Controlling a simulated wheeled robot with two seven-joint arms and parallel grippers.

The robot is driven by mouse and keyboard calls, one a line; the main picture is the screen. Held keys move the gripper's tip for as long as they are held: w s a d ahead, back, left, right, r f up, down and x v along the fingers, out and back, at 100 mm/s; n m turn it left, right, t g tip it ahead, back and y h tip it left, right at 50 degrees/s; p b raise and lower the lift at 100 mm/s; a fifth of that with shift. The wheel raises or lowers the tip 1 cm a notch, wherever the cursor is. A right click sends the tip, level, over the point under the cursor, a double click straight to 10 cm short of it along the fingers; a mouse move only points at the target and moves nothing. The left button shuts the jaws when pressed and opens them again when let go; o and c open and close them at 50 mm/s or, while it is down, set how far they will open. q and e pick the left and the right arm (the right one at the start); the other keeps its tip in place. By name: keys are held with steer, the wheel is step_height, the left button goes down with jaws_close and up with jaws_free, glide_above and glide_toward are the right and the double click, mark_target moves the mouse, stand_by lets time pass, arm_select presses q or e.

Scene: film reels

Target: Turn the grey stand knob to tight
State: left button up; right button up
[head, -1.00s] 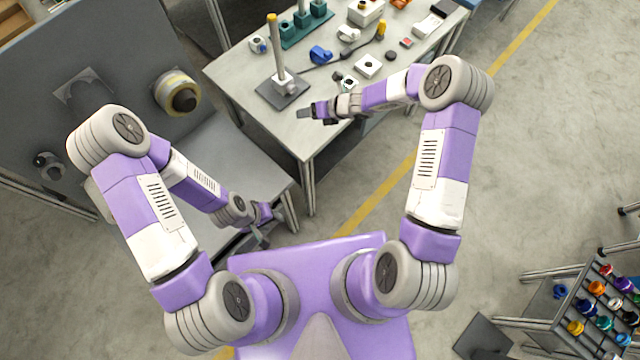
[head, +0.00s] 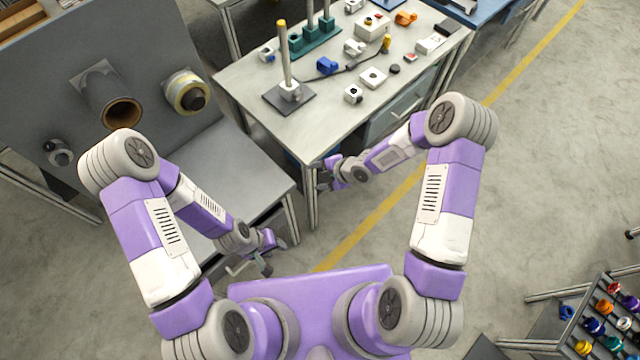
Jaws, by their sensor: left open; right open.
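The stand is a dark grey base plate (head: 277,101) with an upright, yellow-tipped post (head: 286,55) on the near left part of the grey table. A small whitish block (head: 290,91) sits around the foot of the post. A dark spot shows on the block, but the knob and its setting are too small to make out. My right gripper (head: 322,178) is open and empty beside the table's near corner, apart from the stand. My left gripper (head: 270,256) is open and low, beside the grey bench at the left, far from the stand.
The table (head: 240,78) also holds a blue part (head: 327,66), a white block with a dark knob (head: 353,95), a white square piece (head: 373,78) and a teal rack (head: 316,42). A grey panel with round fixtures stands left. A rack of coloured knobs (head: 604,308) stands lower right. Floor right of the table is clear.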

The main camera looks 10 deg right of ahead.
steer(key=shift+s+f+m, duration=0.45)
steer(key=shift+s+m, duration=0.2)
steer(key=shift+m, duration=0.25)
